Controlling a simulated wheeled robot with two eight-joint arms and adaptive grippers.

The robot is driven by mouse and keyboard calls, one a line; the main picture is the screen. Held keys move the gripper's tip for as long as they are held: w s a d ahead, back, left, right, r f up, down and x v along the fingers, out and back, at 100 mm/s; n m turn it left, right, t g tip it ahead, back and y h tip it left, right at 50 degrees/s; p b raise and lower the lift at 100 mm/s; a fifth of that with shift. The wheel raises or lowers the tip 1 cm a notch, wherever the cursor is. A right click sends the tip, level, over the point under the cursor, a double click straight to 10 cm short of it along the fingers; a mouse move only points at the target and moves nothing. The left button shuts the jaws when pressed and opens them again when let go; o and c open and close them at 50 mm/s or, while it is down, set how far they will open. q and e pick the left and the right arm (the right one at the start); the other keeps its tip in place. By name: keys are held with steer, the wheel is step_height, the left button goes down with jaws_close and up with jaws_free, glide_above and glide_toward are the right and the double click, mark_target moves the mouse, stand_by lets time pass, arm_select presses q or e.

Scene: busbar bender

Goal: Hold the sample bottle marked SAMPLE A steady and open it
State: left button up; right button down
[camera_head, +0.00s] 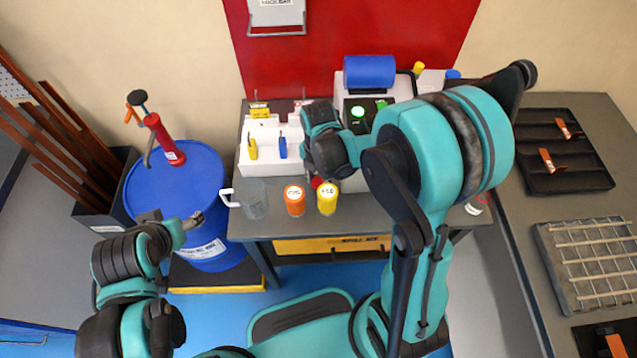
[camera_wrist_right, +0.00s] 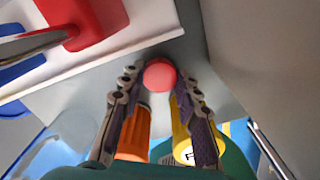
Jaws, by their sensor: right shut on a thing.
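My right gripper (camera_wrist_right: 158,80) is shut on a small round red cap (camera_wrist_right: 160,75), which shows between its fingertips in the right wrist view. In the head view the red cap (camera_head: 316,182) peeks out behind the orange and yellow bottles, mostly hidden by my right gripper (camera_head: 314,172). Any bottle body below the cap is hidden. I cannot read SAMPLE A on any label. An orange bottle (camera_head: 295,205) and a yellow bottle (camera_head: 328,205) stand upright in front of it. My left gripper (camera_head: 180,222) is away to the left, near the blue drum; its jaw opening is unclear.
A clear jug with a white handle (camera_head: 254,203) stands left of the orange bottle on the grey bench (camera_head: 350,228). A white rack (camera_head: 270,165) with yellow and blue tools is behind. A blue drum (camera_head: 170,200) stands left; a side table (camera_head: 540,215) with trays is right.

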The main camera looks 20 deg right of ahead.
steer(key=shift+f, duration=0.8)
steer(key=shift+f, duration=0.1)
steer(key=c, duration=1.1)
jaws_free()
step_height(320, 180, up, 11)
steer(key=p, duration=0.4)
step_height(320, 180, up, 6)
steer(key=r+m+t, duration=0.1)
steer(key=m+t, duration=0.2)
steer(key=m, duration=0.7)
glide_above(318, 182)
steer(key=s, duration=0.4)
steer(key=s+d+r+m+t, duration=0.1)
steer(key=s+r+m+t, duration=0.2)
steer(key=m, duration=1.3)
steer(key=shift+s+d+t, duration=0.2)
steer(key=shift+s+t, duration=0.4)
steer(key=shift+s, duration=0.55)
